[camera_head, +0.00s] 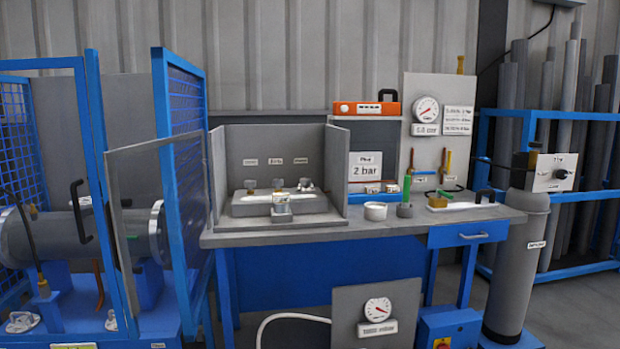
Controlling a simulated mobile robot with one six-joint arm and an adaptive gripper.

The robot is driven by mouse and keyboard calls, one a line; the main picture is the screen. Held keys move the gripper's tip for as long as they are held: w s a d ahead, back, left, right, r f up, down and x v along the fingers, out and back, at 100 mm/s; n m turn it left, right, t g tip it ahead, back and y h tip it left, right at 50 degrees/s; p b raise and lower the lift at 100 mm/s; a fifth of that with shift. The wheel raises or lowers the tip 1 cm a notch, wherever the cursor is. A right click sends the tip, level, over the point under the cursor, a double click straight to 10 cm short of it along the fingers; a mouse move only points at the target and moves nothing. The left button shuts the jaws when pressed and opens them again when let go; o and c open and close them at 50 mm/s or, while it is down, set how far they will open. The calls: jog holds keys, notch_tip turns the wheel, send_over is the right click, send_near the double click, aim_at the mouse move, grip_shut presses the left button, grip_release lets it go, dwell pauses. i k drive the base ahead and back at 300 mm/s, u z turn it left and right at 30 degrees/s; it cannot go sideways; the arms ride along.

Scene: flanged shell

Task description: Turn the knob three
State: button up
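A grey block (280,204) stands in a grey-walled recess on the workbench. A row of small knobs sits along its top: a left knob (250,186), a middle knob (278,184) and a right knob (306,184). Small white labels are on the back wall above them, too small to read. A further small fitting (281,201) is at the block's front. No number three can be read at any knob. A white panel (553,172) at the right, on a grey cylinder, also carries a small black knob (561,173). My gripper is not in view.
The grey workbench (270,240) has a white bowl (375,211), a green-handled tool (406,190) in a grey holder and a "2 bar" sign (365,167). An open mesh door (180,150) of a blue cage stands at left. A gauge panel (377,309) stands low in front.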

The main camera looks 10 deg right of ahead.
aim_at(305, 181)
jog(key=i, duration=0.85)
jog(key=u, duration=0.05)
